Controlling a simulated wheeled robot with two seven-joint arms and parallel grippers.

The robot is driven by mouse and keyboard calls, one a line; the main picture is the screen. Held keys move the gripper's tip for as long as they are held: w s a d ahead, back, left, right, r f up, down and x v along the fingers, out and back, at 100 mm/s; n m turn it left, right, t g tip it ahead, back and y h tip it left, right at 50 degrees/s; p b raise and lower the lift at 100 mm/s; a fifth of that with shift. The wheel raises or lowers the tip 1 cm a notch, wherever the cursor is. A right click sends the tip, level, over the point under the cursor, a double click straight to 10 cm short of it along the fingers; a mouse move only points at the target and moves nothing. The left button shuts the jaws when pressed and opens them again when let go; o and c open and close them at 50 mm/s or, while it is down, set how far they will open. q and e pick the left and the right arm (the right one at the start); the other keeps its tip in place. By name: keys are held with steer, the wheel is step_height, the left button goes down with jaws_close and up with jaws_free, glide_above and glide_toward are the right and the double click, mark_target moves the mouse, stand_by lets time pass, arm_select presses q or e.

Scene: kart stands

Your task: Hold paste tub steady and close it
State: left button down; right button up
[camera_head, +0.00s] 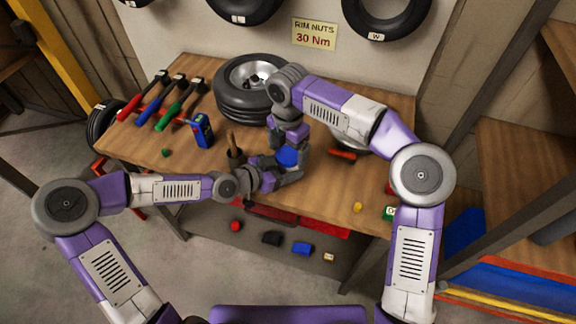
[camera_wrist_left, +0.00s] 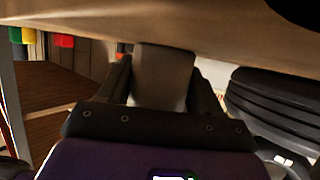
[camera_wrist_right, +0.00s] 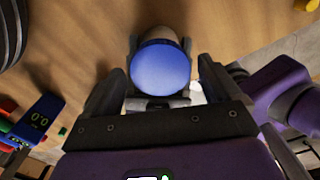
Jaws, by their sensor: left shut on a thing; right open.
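The paste tub shows in the right wrist view as a pale body (camera_wrist_right: 158,34) with a round blue lid (camera_wrist_right: 160,70) over its top. I cannot tell how tightly the lid sits. In the left wrist view the tub's grey side (camera_wrist_left: 163,80) is between the fingers of my left gripper (camera_wrist_left: 163,88), which is shut on it. My right gripper (camera_wrist_right: 158,88) is open above the tub, its fingers apart on either side of the lid. In the head view the blue lid (camera_head: 287,157) shows between the two grippers, partly hidden.
A wheel (camera_head: 243,90) lies behind on the bench (camera_head: 185,160). A cup with a stick (camera_head: 235,154) and a blue meter (camera_head: 201,130) stand left of the tub.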

steer(key=shift+f, duration=0.2)
steer(key=c, duration=1.1)
steer(key=m, duration=0.3)
steer(key=shift+r, duration=0.1)
steer(key=m, duration=0.9)
steer(key=shift+m, duration=0.4)
steer(key=o, duration=1.2)
